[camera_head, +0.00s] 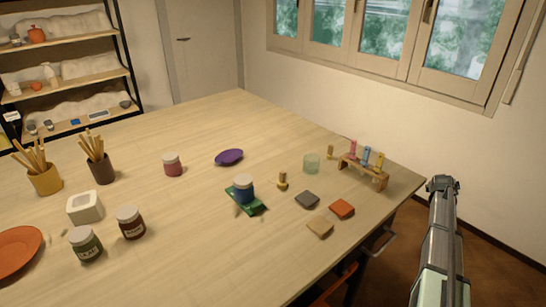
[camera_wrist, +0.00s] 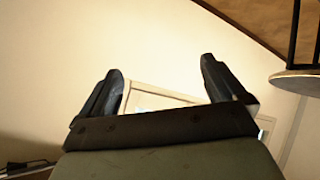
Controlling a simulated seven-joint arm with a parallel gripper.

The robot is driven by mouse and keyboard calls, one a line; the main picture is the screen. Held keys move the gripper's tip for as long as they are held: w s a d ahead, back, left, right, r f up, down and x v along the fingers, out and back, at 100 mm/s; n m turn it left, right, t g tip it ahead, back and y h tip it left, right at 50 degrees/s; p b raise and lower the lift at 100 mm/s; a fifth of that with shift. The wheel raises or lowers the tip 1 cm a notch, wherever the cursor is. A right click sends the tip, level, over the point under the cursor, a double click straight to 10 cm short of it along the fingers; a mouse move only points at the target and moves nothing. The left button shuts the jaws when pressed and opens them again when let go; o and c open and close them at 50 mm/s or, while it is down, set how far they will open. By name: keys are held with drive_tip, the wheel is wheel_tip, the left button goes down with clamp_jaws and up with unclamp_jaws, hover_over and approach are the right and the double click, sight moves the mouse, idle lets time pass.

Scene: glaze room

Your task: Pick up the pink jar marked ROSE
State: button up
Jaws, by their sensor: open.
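The pink jar (camera_head: 172,167) with a pale lid stands upright on the wooden table (camera_head: 150,220), left of centre in the head view. Its label is too small to read. My gripper (camera_head: 442,183) is at the right of the head view, off the table's right edge and far from the jar. The wrist view shows my gripper (camera_wrist: 163,75) with its two dark fingers apart and nothing between them. The jar is not seen in the wrist view.
A purple dish (camera_head: 229,157) lies right of the pink jar. A blue jar (camera_head: 243,189) stands on a green item (camera_head: 250,205). Green (camera_head: 86,244) and dark red (camera_head: 131,223) jars stand front left. A rack of tubes (camera_head: 363,172) stands near the right edge.

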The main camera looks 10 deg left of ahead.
drive_tip(key=w+a+r+n+t, duration=0.1)
drive_tip(key=w+a+r, duration=0.1)
drive_tip(key=w+r, duration=0.5)
drive_tip(key=w+a+r+n+t, duration=0.1)
drive_tip(key=w+r, duration=0.2)
drive_tip(key=r, duration=0.9)
drive_tip(key=w+a+r+n+y, duration=0.1)
drive_tip(key=w+a+r+y, duration=0.15)
drive_tip(key=a, duration=1.05)
drive_tip(key=w+a+r+n+y, duration=0.1)
drive_tip(key=w+a+n, duration=0.15)
drive_tip(key=a, duration=1.05)
drive_tip(key=s+a+n+g+y, duration=0.15)
drive_tip(key=a+y, duration=0.25)
drive_tip(key=a, duration=1.8)
drive_tip(key=n+g+y, duration=0.3)
drive_tip(key=n+g, duration=0.6)
drive_tip(key=n, duration=0.1)
approach(173, 156)
drive_tip(key=shift+t, duration=0.25)
drive_tip(key=x, duration=0.8)
drive_tip(key=shift+s+f, duration=0.1)
drive_tip(key=shift+s, duration=0.1)
drive_tip(key=shift+y, duration=0.25)
drive_tip(key=shift+a+x, duration=0.2)
drive_tip(key=shift+x, duration=2.45)
